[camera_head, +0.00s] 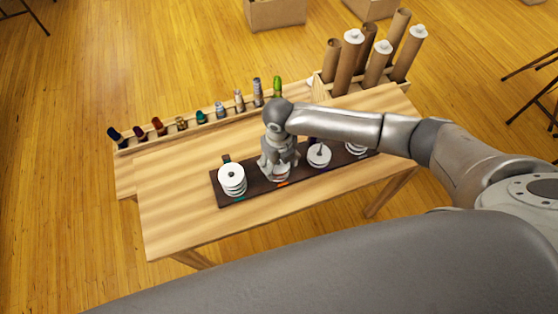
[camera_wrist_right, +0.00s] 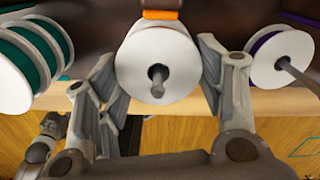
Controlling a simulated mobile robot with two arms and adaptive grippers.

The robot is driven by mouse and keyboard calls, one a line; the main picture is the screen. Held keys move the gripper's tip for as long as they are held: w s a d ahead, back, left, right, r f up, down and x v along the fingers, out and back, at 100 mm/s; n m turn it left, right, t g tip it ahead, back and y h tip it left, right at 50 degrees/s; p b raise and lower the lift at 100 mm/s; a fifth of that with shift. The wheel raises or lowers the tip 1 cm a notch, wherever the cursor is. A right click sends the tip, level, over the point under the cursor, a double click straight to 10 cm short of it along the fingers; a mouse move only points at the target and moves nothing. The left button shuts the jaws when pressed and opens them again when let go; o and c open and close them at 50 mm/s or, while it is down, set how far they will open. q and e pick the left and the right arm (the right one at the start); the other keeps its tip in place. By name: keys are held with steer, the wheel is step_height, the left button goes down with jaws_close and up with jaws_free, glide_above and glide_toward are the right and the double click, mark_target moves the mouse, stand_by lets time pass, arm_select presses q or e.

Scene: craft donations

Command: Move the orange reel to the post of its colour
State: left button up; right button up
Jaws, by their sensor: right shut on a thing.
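A white-flanged reel (camera_wrist_right: 135,62) sits between the fingers of my right gripper (camera_wrist_right: 163,88) in the wrist view. A grey post tip (camera_wrist_right: 157,74) shows through its hole, so the reel is around this post. An orange mark (camera_wrist_right: 160,15) lies on the dark board beside it. The reel's own winding colour is hidden. In the head view my right gripper (camera_head: 279,167) is low over the board (camera_head: 222,200), shut on this reel (camera_head: 281,174) by the orange mark (camera_head: 282,184). My left gripper is not in view.
Teal reels (camera_head: 232,181) are stacked at the board's left end. A reel (camera_head: 319,156), with purple winding in the wrist view (camera_wrist_right: 262,50), sits to the right, and more reels (camera_head: 357,149) beyond it. A thread rack (camera_head: 180,133) and cardboard tubes (camera_head: 348,68) stand behind. The table's front left is clear.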

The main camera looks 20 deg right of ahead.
steer(key=o, duration=0.9)
steer(key=shift+o, duration=0.2)
step_height(320, 180, up, 12)
stand_by(0.4)
